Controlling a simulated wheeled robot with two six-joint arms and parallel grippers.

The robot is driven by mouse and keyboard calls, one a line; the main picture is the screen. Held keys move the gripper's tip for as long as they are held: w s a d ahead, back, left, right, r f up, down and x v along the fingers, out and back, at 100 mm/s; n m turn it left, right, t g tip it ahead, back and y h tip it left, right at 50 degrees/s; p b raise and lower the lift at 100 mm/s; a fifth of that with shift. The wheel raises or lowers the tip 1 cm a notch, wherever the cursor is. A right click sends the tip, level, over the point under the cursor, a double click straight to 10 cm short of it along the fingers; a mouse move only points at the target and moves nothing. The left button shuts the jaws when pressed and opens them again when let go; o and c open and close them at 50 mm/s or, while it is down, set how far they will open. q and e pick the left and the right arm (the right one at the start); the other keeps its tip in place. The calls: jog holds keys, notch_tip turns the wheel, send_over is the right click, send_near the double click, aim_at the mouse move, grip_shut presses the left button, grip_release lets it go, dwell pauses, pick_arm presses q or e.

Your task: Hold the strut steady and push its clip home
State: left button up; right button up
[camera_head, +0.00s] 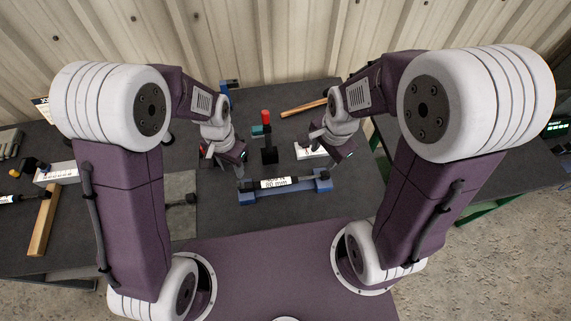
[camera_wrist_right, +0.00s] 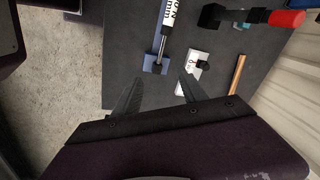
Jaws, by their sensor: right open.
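The strut (camera_head: 274,183) is a dark cylinder with a white printed label. It lies level across a blue cradle (camera_head: 247,198) on the dark table. In the right wrist view the strut (camera_wrist_right: 169,18) runs down to a thin rod whose dark end sits at a blue block (camera_wrist_right: 152,69). I cannot make out the clip for certain. My left gripper (camera_head: 240,172) is above the strut's left end; its fingers are too small to read. My right gripper (camera_wrist_right: 160,92) is open and empty, its fingertips short of the strut's near end; it also shows in the head view (camera_head: 345,157).
A red-topped tool (camera_head: 267,135) stands behind the strut. A white plate (camera_head: 309,151) with a black knob lies near my right gripper. A wooden stick (camera_head: 303,107) lies behind. A grey mat (camera_head: 180,222) and a wooden bar (camera_head: 43,222) lie at left.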

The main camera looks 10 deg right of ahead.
jog(key=w+a+f+m, duration=0.2)
jog(key=w+a+m, duration=0.1)
jog(key=w+m, duration=0.15)
jog(key=m+g, duration=0.1)
jog(key=g, duration=0.1)
send_over(287, 179)
jog(key=f, duration=0.7)
jog(key=shift+w+d+f, duration=0.15)
jog(key=shift+w+f, duration=0.05)
jog(key=shift+s+a, duration=0.2)
jog(key=shift+s, duration=0.1)
notch_tip(287, 179, down, 8)
jog(key=shift+f, duration=0.1)
jog(key=shift+d+f, duration=0.1)
jog(key=shift+f, duration=0.3)
